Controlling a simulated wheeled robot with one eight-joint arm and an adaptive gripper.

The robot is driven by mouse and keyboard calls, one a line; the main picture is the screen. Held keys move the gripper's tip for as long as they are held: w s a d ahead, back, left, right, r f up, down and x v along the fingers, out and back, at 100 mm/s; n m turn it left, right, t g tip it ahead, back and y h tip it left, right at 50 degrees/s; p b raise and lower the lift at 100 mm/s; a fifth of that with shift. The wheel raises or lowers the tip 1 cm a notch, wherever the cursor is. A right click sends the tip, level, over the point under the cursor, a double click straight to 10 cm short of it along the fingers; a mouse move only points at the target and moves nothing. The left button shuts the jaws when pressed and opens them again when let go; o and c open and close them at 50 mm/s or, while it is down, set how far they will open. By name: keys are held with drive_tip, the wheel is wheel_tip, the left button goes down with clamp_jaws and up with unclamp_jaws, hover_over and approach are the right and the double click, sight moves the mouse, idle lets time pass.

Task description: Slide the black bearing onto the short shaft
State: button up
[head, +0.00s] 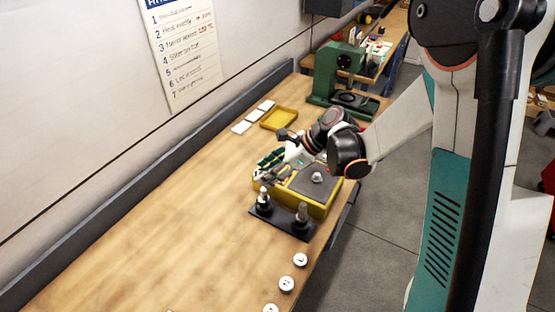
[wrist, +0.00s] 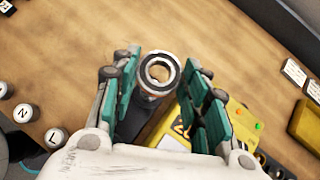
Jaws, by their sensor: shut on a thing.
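My gripper (wrist: 163,85) has teal fingers closed in on a ring, the bearing (wrist: 158,70), dark with a pale metallic rim. Tan surface shows through its hole. In the head view my gripper (head: 272,158) is over the far left side of the yellow machine; the bearing cannot be made out clearly there. A black base plate (head: 283,226) stands in front of the machine on the bench, with two upright metal shafts, one at left (head: 264,196) and one at right (head: 302,213). I cannot tell which is the shorter. The bearing is apart from both in the head view.
The yellow machine (head: 318,207) has a grey top with a small silver part (head: 317,177) on it. Pale lettered discs (head: 300,259) lie along the bench's near edge. A yellow tray (head: 279,118) and green press (head: 338,75) stand farther back. The left bench is clear.

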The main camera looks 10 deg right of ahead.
sight(264, 189)
drive_tip(key=shift+f+b, duration=1.65)
drive_tip(key=shift+f, duration=1.1)
drive_tip(key=shift+f+b, duration=0.35)
drive_tip(key=shift+b, duration=0.05)
drive_tip(key=shift+f+b, duration=0.3)
drive_tip(key=o, duration=1.3)
drive_tip(key=v, duration=1.2)
